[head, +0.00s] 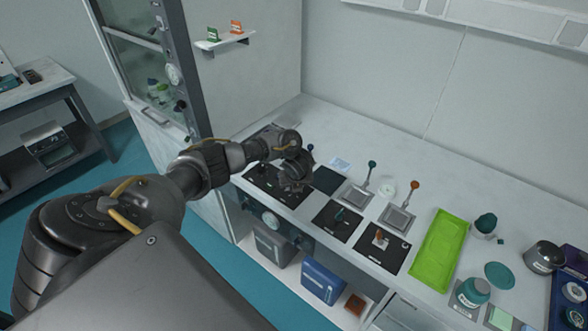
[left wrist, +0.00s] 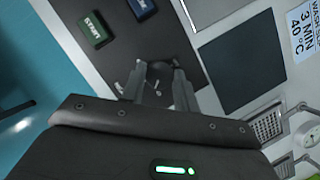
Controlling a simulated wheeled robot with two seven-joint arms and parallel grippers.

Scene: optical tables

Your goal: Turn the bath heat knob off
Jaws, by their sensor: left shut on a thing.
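My left gripper (head: 297,182) is over the right part of a black control panel (head: 262,184) on the bench. In the left wrist view the two fingers of my left gripper (left wrist: 156,82) are shut on a dark round knob (left wrist: 160,70), one finger on each side. The knob sits on the dark panel (left wrist: 182,38), and small white marks show beside it. The gripper hides the knob in the head view, and I cannot read its setting. My right gripper is in neither view.
A green START button (left wrist: 94,29) and a blue button (left wrist: 142,7) are near the knob. A dark square pad (left wrist: 240,62) lies beside the panel. Stands with upright levers (head: 357,193), a green tray (head: 440,250) and jars are farther right on the bench.

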